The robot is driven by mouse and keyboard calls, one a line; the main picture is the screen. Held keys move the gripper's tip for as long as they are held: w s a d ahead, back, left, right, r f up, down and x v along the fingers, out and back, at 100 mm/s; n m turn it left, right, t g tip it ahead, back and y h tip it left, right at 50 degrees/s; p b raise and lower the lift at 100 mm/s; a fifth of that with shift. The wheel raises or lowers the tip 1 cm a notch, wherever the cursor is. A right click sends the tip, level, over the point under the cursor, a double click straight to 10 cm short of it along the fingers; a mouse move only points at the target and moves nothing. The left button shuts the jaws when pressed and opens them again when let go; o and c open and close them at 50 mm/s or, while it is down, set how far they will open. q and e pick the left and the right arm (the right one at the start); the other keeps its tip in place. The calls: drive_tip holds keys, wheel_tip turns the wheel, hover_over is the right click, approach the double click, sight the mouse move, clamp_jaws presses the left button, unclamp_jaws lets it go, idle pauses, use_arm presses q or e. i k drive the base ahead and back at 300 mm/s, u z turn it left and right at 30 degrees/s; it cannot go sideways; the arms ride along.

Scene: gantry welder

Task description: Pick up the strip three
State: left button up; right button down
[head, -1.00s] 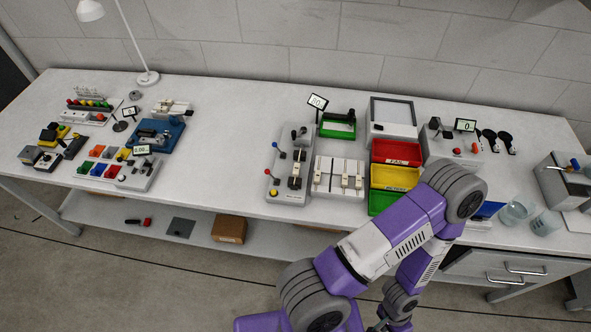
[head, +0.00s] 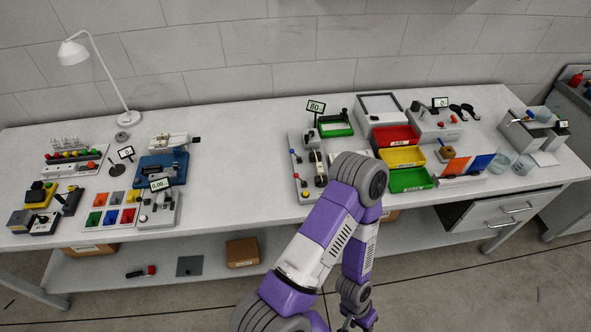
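A grey device (head: 306,168) with coloured knobs and a small display stands at the middle of the table. No strip can be made out now; my purple arm covers the table just right of that device, where a white rack with pale strips showed earlier. The arm rises from the bottom, left of centre, bends over the table's front edge and hangs down. Its gripper, which I take as my left (head: 360,321), is partly in view at the bottom edge, low in front of the table and away from the rack. Its fingers are unclear. My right gripper is not seen.
Red (head: 395,136), yellow (head: 403,157) and green (head: 410,180) bins stand right of my arm. A green tray (head: 335,125) and a grey-framed tray (head: 380,107) are behind. The tabletop (head: 240,150) left of the device is clear. Glass beakers (head: 498,160) stand at right.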

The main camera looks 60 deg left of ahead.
sight(319, 167)
drive_tip(key=u, duration=1.1)
drive_tip(key=i, duration=0.3)
